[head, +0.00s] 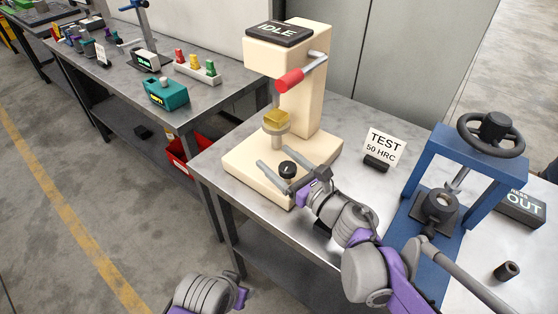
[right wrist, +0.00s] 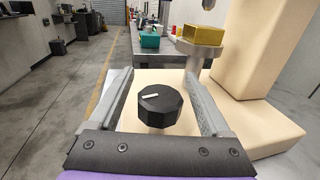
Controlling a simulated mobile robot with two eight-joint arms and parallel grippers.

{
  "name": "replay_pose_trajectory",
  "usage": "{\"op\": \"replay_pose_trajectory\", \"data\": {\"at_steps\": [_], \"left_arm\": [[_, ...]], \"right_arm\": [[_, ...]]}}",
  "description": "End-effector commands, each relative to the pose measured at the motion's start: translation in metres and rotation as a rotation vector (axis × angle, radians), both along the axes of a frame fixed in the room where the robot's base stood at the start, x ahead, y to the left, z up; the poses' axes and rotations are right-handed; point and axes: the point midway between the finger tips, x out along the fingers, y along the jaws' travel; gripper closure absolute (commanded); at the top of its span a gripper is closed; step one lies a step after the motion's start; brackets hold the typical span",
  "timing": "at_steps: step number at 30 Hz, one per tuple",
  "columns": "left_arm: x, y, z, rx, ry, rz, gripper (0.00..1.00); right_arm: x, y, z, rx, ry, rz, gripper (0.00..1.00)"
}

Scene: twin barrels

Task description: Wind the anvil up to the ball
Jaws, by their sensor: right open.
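The cream hardness tester (head: 307,105) stands on the steel bench with a display reading IDLE (head: 279,32). Its round grey anvil (head: 277,137) carries a brass-coloured block (head: 276,118); both also show in the right wrist view, the anvil (right wrist: 200,50) under the block (right wrist: 200,32). A gap shows between block and overhead head; the ball itself is too small to make out. A black faceted knob (head: 288,169) with a white mark sits on the front base. My right gripper (head: 281,158) is open, its fingers on either side of the knob (right wrist: 163,107), apparently apart from it. My left gripper's fingers are out of view.
A TEST 50 HRC card (head: 383,148) and a blue press with handwheel (head: 491,132) stand to the right. A side bench (head: 120,88) holds a teal box (head: 165,93) and coloured pieces.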

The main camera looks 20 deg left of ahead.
Motion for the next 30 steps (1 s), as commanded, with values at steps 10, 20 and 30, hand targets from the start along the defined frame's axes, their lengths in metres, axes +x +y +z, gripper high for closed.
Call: {"op": "replay_pose_trajectory", "data": {"at_steps": [10, 20, 30], "left_arm": [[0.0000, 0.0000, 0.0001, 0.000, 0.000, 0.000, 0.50], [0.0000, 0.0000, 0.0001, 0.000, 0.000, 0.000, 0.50], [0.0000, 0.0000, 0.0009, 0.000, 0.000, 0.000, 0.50]], "right_arm": [[-0.0002, -0.0001, 0.0002, 0.000, 0.000, 0.000, 0.47], [-0.0003, -0.0001, 0.0001, 0.000, 0.000, 0.000, 1.00], [-0.0013, 0.0002, 0.0001, -0.001, -0.001, 0.059, 1.00]]}}
